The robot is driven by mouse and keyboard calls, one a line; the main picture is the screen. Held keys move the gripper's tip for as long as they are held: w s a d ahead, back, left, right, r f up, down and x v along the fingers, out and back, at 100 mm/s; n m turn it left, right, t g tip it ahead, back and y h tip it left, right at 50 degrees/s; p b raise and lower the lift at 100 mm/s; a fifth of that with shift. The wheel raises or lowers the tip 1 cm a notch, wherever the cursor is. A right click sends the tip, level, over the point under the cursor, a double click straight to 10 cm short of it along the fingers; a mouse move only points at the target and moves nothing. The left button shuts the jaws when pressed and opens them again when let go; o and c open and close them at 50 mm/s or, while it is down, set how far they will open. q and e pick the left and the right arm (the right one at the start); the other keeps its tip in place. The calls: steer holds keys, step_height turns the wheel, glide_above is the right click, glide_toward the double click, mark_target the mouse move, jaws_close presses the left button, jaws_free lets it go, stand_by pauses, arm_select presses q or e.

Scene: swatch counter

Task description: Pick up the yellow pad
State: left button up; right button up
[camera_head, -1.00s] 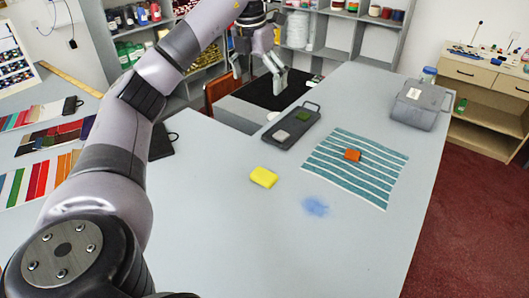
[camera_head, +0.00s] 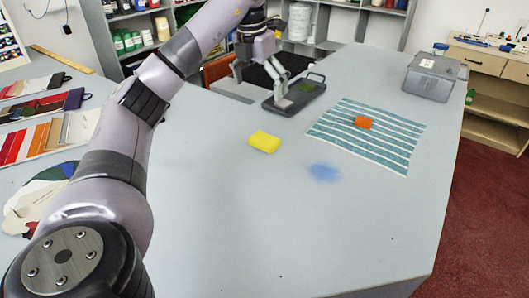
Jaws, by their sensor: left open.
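The yellow pad (camera_head: 264,142) lies flat on the grey counter, near the middle of the head view, with clear surface around it. My left gripper (camera_head: 260,98) is open and empty, behind the pad in the picture and apart from it. Its fingers point down, and the right finger overlaps the near end of the dark tray. My right gripper is not in view.
An orange pad (camera_head: 362,123) lies on a striped teal cloth (camera_head: 385,148). A grey box (camera_head: 432,78) stands at the back right.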

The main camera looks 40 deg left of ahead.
arm_select(q)
steer(key=f, duration=0.1)
glide_above(264, 138)
steer(key=s, duration=0.1)
steer(key=f, duration=1.1)
steer(key=shift+s+d+f, duration=0.1)
steer(key=shift+d, duration=0.25)
steer(key=f, duration=0.1)
steer(key=f+p, duration=0.1)
steer(key=f, duration=0.1)
steer(key=w+f+p, duration=0.1)
steer(key=shift+a+f, duration=0.25)
steer(key=shift+a, duration=0.05)
steer(key=shift+w+f, duration=0.1)
steer(key=shift+f, duration=0.35)
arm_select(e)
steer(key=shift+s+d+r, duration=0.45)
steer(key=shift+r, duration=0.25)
arm_select(q)
steer(key=shift+c, duration=1.2)
steer(key=c, duration=0.8)
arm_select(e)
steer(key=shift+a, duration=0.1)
arm_select(q)
steer(key=shift+r, duration=0.1)
